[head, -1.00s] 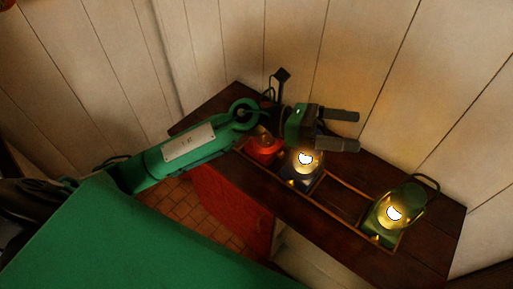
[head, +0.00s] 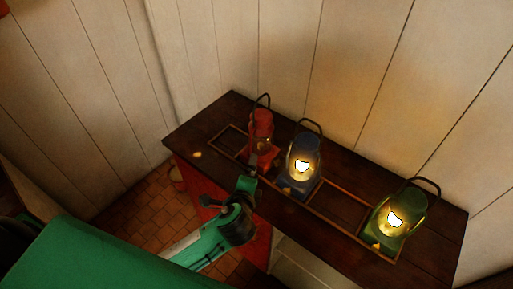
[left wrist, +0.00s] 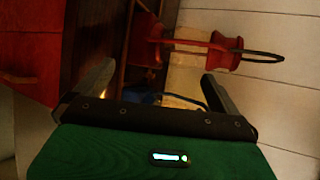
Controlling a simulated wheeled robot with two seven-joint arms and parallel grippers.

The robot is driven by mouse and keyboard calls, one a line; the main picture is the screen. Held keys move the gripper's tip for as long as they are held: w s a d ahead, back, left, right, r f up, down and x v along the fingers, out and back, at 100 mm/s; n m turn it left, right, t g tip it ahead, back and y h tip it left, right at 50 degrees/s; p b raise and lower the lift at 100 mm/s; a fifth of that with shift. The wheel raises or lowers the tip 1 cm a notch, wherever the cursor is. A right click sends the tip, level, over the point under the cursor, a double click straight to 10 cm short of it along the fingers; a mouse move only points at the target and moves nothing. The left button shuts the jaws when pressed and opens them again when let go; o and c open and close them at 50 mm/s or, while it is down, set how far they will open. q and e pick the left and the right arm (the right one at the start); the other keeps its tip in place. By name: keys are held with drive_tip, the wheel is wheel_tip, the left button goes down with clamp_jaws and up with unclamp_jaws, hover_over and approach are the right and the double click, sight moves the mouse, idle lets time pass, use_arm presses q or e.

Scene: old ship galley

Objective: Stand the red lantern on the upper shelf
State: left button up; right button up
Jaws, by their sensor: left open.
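The red lantern (head: 261,129) stands upright and unlit on the dark wooden top, at the left end of a row of three lanterns. My left gripper (head: 253,170) is low at the front edge of the top, just in front of the red lantern. In the left wrist view the red lantern (left wrist: 190,42) lies sideways in the picture, beyond the open fingers (left wrist: 158,74). Nothing is between the fingers; whether a fingertip touches the lantern cannot be told. I cannot make out which surface is the upper shelf. My right gripper is not in view.
A lit blue lantern (head: 303,160) stands close to the right of the red one. A lit green lantern (head: 400,208) is farther right. A thin wooden rail (head: 340,190) frames the lanterns. The red cabinet front (head: 258,245) is below; the plank wall (head: 340,70) rises behind.

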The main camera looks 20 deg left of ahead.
use_arm(q)
wheel_tip(320, 180, down, 4)
drive_tip(key=s+g+y, duration=0.1)
drive_tip(key=s+g, duration=0.1)
drive_tip(key=m+t+y, duration=0.1)
drive_tip(key=m+t, duration=0.4)
drive_tip(key=m, duration=0.8)
approach(260, 151)
drive_tip(key=shift+a+f, duration=0.55)
drive_tip(key=shift+f, duration=0.3)
drive_tip(key=shift+w+d+r+m+t, duration=0.25)
drive_tip(key=shift+w+m+t, duration=0.3)
drive_tip(key=shift+m, duration=0.45)
drive_tip(key=p+x, duration=0.1)
drive_tip(key=x, duration=0.7)
drive_tip(key=shift+p, duration=0.3)
drive_tip(key=p+x, duration=0.2)
drive_tip(key=x, duration=0.2)
drive_tip(key=shift+w, duration=0.35)
drive_tip(key=shift+w+a+f, duration=0.1)
drive_tip(key=shift+w, duration=0.2)
